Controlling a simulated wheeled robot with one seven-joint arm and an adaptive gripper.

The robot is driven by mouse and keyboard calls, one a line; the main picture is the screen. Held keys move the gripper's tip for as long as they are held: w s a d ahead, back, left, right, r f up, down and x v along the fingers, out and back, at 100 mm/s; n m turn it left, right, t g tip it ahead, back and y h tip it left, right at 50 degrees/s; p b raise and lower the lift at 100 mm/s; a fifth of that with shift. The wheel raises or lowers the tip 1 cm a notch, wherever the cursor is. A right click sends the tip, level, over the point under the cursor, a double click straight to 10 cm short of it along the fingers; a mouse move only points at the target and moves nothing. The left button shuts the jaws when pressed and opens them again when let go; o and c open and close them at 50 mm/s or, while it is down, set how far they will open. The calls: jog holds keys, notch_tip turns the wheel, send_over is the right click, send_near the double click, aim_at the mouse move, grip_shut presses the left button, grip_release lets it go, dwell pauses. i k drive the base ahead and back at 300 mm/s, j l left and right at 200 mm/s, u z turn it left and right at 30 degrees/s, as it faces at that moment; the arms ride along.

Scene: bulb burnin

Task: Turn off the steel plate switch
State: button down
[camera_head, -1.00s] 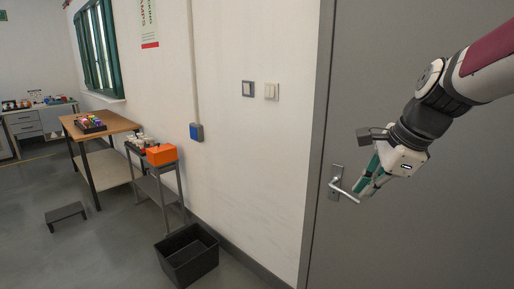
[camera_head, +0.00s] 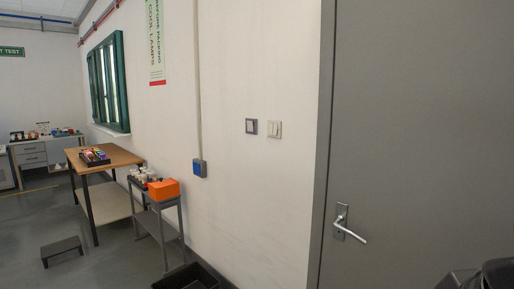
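Two wall switches sit side by side on the white wall, left of the door. The left one (camera_head: 251,127) has a dark grey, metal-like plate around a pale rocker and looks like the steel plate switch. The right one (camera_head: 274,130) is cream and a little wider. They are too small to tell whether either is on or off. My gripper is out of view. Only a dark part of my arm shows at the bottom right corner, well below and right of the switches.
A grey door (camera_head: 420,120) with a lever handle (camera_head: 349,228) fills the right. A blue switch box (camera_head: 199,168) is on a conduit. Below stand a narrow grey stand with an orange box (camera_head: 163,189) and a black bin (camera_head: 187,277). The wall around the switches is clear.

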aim_at(250, 124)
jog(key=z, duration=0.35)
jog(key=i+j+z, duration=0.45)
jog(key=j+z, duration=0.25)
jog(key=j, duration=0.15)
jog(key=i+j, duration=0.15)
jog(key=j, duration=0.2)
jog(key=i+j, duration=0.15)
jog(key=j, duration=0.2)
jog(key=i+j+z, duration=0.1)
jog(key=j, duration=0.3)
jog(key=i+j, duration=0.2)
jog(key=j, duration=0.15)
jog(key=i+j+z, duration=0.1)
jog(key=j, duration=0.25)
jog(key=i+j, duration=0.15)
jog(key=j, duration=0.25)
jog(key=i+j, duration=0.1)
jog(key=j, duration=0.3)
jog(key=i+l+z, duration=0.05)
